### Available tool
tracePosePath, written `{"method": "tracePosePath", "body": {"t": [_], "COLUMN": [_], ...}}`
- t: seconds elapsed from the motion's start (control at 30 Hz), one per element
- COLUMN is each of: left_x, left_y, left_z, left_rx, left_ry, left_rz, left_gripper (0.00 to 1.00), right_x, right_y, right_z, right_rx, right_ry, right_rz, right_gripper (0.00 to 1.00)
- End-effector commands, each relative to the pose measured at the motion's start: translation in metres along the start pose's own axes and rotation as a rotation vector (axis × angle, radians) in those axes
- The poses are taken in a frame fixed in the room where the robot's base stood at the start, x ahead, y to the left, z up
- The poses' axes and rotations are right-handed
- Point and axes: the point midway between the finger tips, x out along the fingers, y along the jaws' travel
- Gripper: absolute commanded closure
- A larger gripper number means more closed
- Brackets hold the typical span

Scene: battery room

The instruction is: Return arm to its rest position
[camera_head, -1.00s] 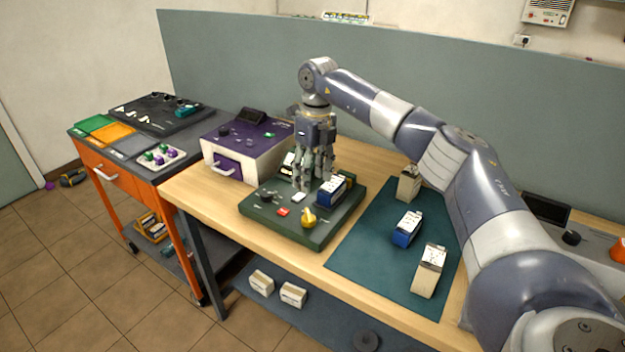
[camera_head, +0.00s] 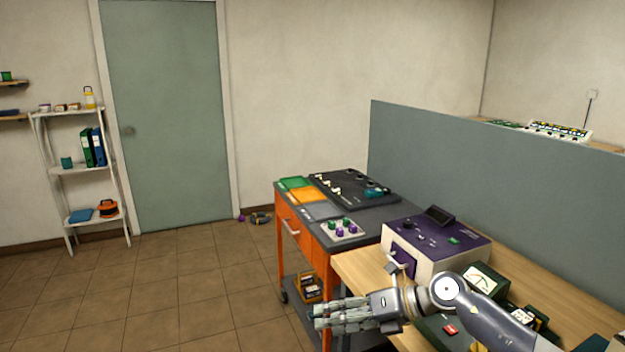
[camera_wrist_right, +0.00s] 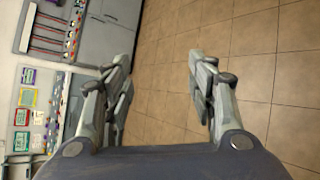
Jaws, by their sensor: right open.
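My right gripper (camera_head: 318,316) points left, beyond the front edge of the wooden bench (camera_head: 352,270), with its arm reaching in from the lower right. In the right wrist view the gripper (camera_wrist_right: 160,75) is open, its two fingers wide apart. Nothing is between them but brown floor tiles (camera_wrist_right: 175,50). The dark green board (camera_head: 432,326) on the bench is partly hidden behind my arm. My left gripper is in neither view.
The orange cart (camera_head: 318,250) stands left of the bench, close behind the gripper. The purple-topped charger box (camera_head: 440,262) sits on the bench by my forearm. A grey partition (camera_head: 450,180) runs behind. The floor on the left (camera_head: 150,300) is open.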

Motion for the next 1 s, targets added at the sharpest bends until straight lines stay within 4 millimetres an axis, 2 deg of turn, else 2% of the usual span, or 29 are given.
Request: {"method": "tracePosePath", "body": {"t": [0.03, 0.1, 0.2, 0.3, 0.37, 0.47, 0.53, 0.67, 0.77, 0.87, 1.0], "left_x": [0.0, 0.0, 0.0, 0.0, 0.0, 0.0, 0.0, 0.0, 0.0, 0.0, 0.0], "left_y": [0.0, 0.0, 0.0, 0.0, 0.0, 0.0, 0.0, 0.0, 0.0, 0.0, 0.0], "left_z": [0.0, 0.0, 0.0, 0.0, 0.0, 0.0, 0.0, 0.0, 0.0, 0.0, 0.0], "left_rx": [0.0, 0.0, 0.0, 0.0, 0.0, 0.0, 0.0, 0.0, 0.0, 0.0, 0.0], "left_ry": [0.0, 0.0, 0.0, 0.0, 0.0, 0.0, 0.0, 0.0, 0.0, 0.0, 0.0], "left_rz": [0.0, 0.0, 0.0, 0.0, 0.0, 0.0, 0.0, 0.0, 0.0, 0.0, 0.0], "left_gripper": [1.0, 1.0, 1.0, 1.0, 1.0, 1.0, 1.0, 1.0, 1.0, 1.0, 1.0], "right_x": [0.016, 0.026, 0.026, 0.014, 0.003, -0.019, -0.034, -0.06, -0.076, -0.088, -0.099], "right_y": [0.023, 0.052, 0.081, 0.094, 0.093, 0.077, 0.059, 0.011, -0.029, -0.064, -0.093], "right_z": [-0.003, 0.003, 0.013, 0.023, 0.028, 0.028, 0.023, -0.006, -0.046, -0.101, -0.192], "right_rx": [0.049, 0.13, 0.277, 0.456, 0.576, 0.795, 0.959, 1.28, 1.536, 1.793, 2.131], "right_ry": [-0.071, -0.184, -0.35, -0.518, -0.617, -0.779, -0.888, -1.077, -1.204, -1.311, -1.418], "right_rz": [0.096, 0.214, 0.36, 0.476, 0.53, 0.59, 0.61, 0.596, 0.539, 0.442, 0.248], "right_gripper": [0.48, 0.48, 0.48, 0.48, 0.48, 0.48, 0.48, 0.48, 0.48, 0.48, 0.48]}}
